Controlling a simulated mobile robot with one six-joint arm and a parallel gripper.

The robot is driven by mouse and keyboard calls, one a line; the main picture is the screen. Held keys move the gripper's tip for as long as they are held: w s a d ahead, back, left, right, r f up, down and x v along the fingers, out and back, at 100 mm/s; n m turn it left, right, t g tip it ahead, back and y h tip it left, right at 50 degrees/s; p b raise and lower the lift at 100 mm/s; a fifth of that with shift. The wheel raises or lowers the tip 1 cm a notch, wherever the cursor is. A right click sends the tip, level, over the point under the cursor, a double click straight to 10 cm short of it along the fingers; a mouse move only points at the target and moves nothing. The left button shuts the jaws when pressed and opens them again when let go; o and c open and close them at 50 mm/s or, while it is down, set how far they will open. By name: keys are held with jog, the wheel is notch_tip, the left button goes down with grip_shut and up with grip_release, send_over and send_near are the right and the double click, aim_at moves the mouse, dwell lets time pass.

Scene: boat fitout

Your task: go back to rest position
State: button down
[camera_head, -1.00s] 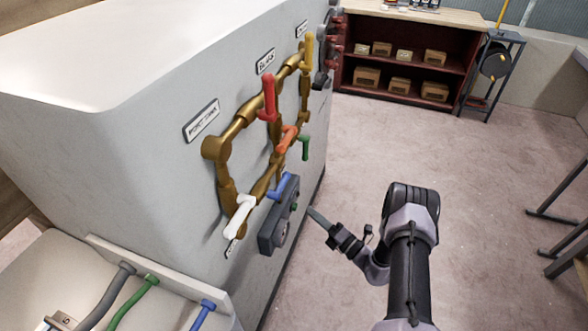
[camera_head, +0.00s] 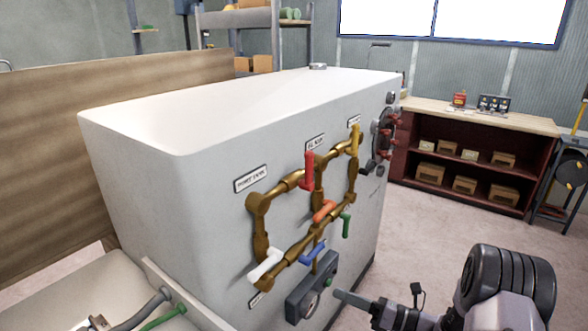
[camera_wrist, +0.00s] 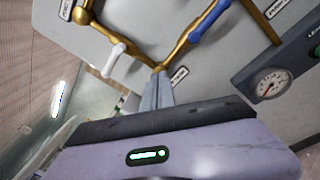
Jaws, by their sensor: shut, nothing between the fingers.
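My gripper (camera_head: 345,297) is at the lower right of the head view, in front of the grey panel box (camera_head: 318,290) with the gauge. In the wrist view my gripper (camera_wrist: 158,92) is shut and empty, its fingers pointing toward the brass pipes. I cannot tell the exact gap between the fingertips and the panel. The brass pipe loop (camera_head: 258,228) on the white cabinet (camera_head: 170,190) carries several coloured handles. The white handle (camera_head: 264,265) and blue handle (camera_head: 312,254) also show in the wrist view.
A red-brown shelf (camera_head: 465,160) with boxes stands behind at the right. A wooden wall panel (camera_head: 90,130) is at the left. Hoses (camera_head: 150,305) lie at the lower left. Open floor (camera_head: 420,225) lies right of the cabinet.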

jog(key=s+a+r+n+g+h, duration=0.5)
jog(key=s+a+r+n+g, duration=0.35)
jog(key=s+r+n, duration=0.55)
jog(key=s+d+r+n+t+h, duration=0.2)
jog(key=s+d+n+h, duration=0.1)
jog(key=s+n, duration=0.3)
jog(key=s+d+r+n+t+h, duration=0.2)
jog(key=s+d+n+t+h, duration=0.1)
jog(key=s+n+h, duration=0.3)
jog(key=shift+s+r+n, duration=0.2)
jog(key=shift+s+n, duration=0.6)
jog(key=shift+s, duration=0.4)
